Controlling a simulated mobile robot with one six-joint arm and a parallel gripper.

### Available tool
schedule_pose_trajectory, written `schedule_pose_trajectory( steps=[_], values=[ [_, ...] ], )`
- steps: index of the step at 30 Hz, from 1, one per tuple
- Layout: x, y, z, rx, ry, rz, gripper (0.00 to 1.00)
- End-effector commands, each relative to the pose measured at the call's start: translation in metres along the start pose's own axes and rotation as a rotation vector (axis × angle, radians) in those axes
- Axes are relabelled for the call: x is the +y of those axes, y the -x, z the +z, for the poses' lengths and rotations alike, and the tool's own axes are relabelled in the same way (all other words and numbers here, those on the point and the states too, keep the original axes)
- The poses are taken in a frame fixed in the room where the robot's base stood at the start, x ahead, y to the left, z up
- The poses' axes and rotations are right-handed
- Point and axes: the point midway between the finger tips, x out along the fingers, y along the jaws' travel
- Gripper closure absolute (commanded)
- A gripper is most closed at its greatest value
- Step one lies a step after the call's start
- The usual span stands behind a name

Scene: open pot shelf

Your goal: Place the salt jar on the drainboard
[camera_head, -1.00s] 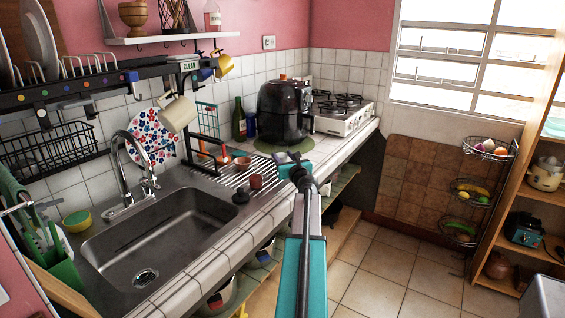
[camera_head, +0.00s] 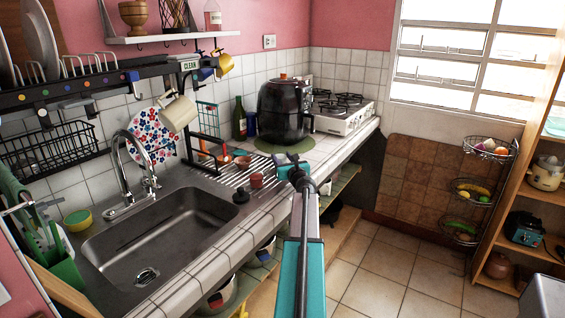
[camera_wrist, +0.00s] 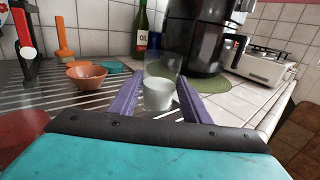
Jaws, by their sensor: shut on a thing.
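The salt jar (camera_wrist: 158,93) is a clear jar with white contents in its lower part. In the wrist view it stands upright between the purple fingers of my gripper (camera_wrist: 159,98), which is shut on it. The drainboard (camera_wrist: 92,101) is the ridged metal surface to the left of the jar in the wrist view. It also shows beside the sink in the head view (camera_head: 238,182). I cannot tell whether the jar touches a surface below it. In the head view my arm reaches over the counter edge, and I cannot make out the jar there.
A black air fryer (camera_head: 285,110) on a green mat (camera_head: 270,146) and an oil bottle (camera_wrist: 142,32) stand behind. Tiled counter lies to the right.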

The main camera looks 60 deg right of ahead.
Motion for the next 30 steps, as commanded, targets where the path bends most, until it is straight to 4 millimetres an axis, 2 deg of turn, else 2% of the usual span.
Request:
schedule_pose_trajectory(
  steps=[4,18,19,21,22,30],
  values=[
    [0.000,0.000,-0.013,0.000,-0.001,0.000,0.83],
    [-0.001,0.001,-0.018,-0.001,0.000,-0.001,0.83],
    [-0.001,0.001,-0.018,0.000,0.001,-0.001,0.53],
    [-0.001,0.001,-0.017,0.000,0.000,-0.001,0.42],
    [-0.001,0.001,-0.017,0.000,0.000,-0.001,0.38],
    [-0.001,0.001,-0.017,0.000,0.000,-0.001,0.38]
  ],
)
